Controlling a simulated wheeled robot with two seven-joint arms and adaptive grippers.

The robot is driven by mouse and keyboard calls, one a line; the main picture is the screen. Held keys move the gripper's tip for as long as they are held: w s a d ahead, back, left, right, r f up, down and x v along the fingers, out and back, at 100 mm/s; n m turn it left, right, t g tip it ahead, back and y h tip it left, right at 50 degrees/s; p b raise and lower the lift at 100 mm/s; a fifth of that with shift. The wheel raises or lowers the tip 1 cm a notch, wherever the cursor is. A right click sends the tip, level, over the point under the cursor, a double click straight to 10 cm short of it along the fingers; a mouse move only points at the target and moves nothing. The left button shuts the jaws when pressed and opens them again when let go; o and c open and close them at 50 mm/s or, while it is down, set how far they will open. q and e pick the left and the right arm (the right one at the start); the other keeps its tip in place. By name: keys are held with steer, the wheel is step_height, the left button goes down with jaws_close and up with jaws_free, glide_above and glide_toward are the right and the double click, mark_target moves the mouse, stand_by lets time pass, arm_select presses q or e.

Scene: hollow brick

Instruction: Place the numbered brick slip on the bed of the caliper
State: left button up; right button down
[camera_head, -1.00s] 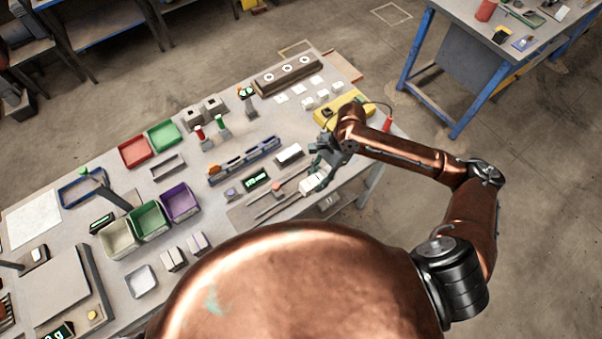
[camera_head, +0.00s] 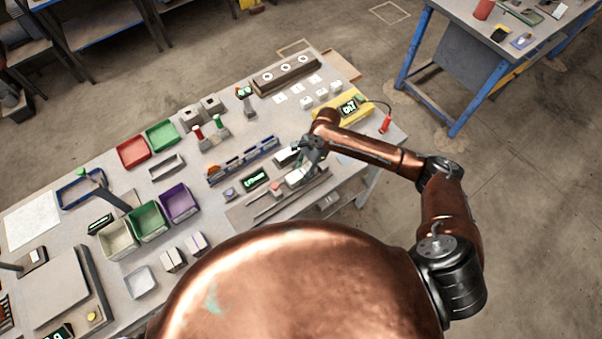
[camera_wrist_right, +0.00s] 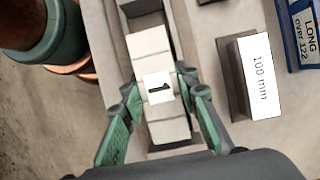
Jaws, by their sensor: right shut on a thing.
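The numbered brick slip (camera_wrist_right: 151,46), pale with a black "1" on a white label, is between the fingers of my right gripper (camera_wrist_right: 160,92) in the right wrist view. The fingers are shut on its sides. In the head view my right gripper (camera_head: 308,165) is over the right part of the caliper (camera_head: 262,212), and the slip is partly hidden there. In the wrist view the slip lies lengthwise along the caliper's grey channel. I cannot tell whether it touches the bed. My left gripper is not in view.
A block marked "100 mm" (camera_wrist_right: 258,75) lies beside the caliper. A blue rack (camera_head: 243,160) and a green-lit display (camera_head: 254,180) stand behind the caliper. A yellow box (camera_head: 343,107) stands near the arm. Green (camera_head: 147,234) and purple (camera_head: 179,216) bins are to the left.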

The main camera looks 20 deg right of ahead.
steer(key=shift+f, duration=0.1)
steer(key=shift+s+f, duration=0.1)
steer(key=c, duration=1.5)
jaws_free()
steer(key=shift+f, duration=0.25)
steer(key=v, duration=1.3)
steer(key=shift+a+r, duration=0.1)
steer(key=shift+a, duration=0.2)
